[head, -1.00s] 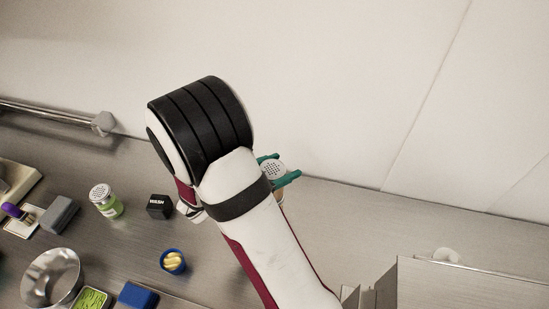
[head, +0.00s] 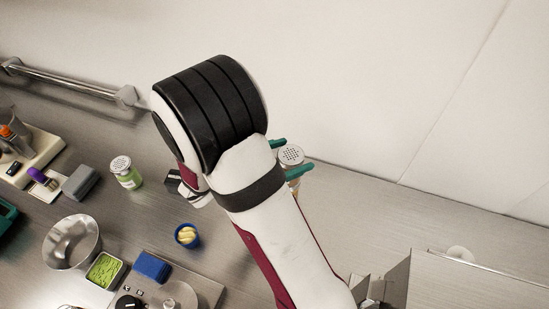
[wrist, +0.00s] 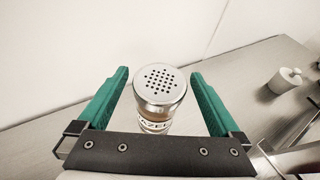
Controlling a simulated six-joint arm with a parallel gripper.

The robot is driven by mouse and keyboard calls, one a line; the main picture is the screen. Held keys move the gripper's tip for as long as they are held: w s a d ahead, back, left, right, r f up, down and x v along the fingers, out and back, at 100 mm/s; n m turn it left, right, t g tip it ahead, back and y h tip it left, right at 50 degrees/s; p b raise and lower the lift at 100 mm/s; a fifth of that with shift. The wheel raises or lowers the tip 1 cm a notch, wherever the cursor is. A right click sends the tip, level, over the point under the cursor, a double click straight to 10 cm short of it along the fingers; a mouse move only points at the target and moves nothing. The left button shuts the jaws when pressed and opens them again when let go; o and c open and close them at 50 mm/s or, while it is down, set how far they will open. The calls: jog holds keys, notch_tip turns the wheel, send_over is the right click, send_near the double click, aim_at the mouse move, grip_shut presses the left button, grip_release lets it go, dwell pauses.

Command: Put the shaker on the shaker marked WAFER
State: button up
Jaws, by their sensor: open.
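A shaker with a perforated metal lid (head: 291,155) stands at the back of the counter, partly hidden by my arm. In the wrist view the shaker (wrist: 160,88) is upright, with brownish contents and a white label partly readable as "AZEL". My gripper (wrist: 160,73) is open, its green fingers on either side of the shaker with gaps showing. In the head view my gripper (head: 289,158) is mostly behind my arm. Another shaker, green with a perforated lid (head: 126,172), stands to the left; its label is too small to read. No WAFER marking is readable.
A dark block (head: 173,181) is partly behind my wrist. A blue cup (head: 187,236), metal bowl (head: 72,243), green-filled tray (head: 105,270), blue block (head: 152,266) and grey block (head: 80,182) stand left. A white lidded object (wrist: 285,80) stands right. The wall is close behind.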

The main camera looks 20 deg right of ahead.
jog(key=v, duration=0.8)
jog(key=s+d+r+m+g+y, duration=0.2)
jog(key=s+m+g+y, duration=0.35)
jog(key=s+m, duration=0.65)
jog(key=s+a+r+m+t+y, duration=0.1)
jog(key=s+a+m+y, duration=0.7)
jog(key=m, duration=0.6)
jog(key=shift+a+m+t+y, duration=0.35)
jog(key=shift+a+y, duration=0.4)
jog(key=shift+a, duration=0.15)
